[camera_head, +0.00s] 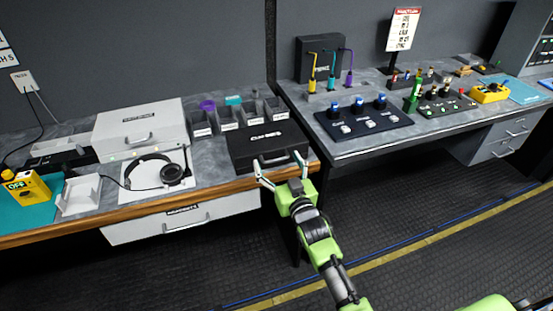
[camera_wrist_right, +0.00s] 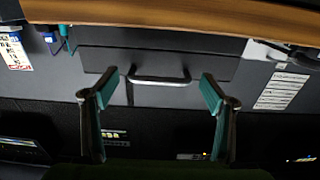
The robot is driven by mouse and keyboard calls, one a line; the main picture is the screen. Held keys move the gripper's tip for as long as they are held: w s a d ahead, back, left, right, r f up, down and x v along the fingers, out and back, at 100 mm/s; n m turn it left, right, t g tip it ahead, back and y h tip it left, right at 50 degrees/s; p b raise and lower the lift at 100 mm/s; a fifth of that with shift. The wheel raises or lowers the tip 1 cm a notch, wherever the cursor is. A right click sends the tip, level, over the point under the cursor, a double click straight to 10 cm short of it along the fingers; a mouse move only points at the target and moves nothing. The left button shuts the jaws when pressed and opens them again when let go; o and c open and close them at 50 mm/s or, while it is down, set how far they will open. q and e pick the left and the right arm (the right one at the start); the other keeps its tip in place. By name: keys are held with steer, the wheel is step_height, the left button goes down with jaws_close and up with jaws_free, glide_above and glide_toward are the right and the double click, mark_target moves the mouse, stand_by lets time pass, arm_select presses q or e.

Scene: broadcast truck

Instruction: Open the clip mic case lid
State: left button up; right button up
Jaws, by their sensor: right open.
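The clip mic case (camera_head: 267,143) is a flat black box with white lettering on its lid. It sits shut at the front edge of the left counter. A metal handle (camera_head: 272,161) is on its front side. My right gripper (camera_head: 279,164) is open and empty, in front of the case with its fingers spread to either side of the handle. In the right wrist view the handle (camera_wrist_right: 158,79) shows between and beyond the open fingers (camera_wrist_right: 159,88). I cannot tell whether the fingers touch the case. My left gripper is not in view.
Headphones (camera_head: 156,172) and a larger light case (camera_head: 140,128) stand left of the black case. Small grey bins (camera_head: 228,118) stand behind it. A gap separates this counter from the right one, which holds a black button panel (camera_head: 362,119). Open floor lies in front.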

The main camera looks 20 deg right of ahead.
steer(key=shift+w, duration=0.6)
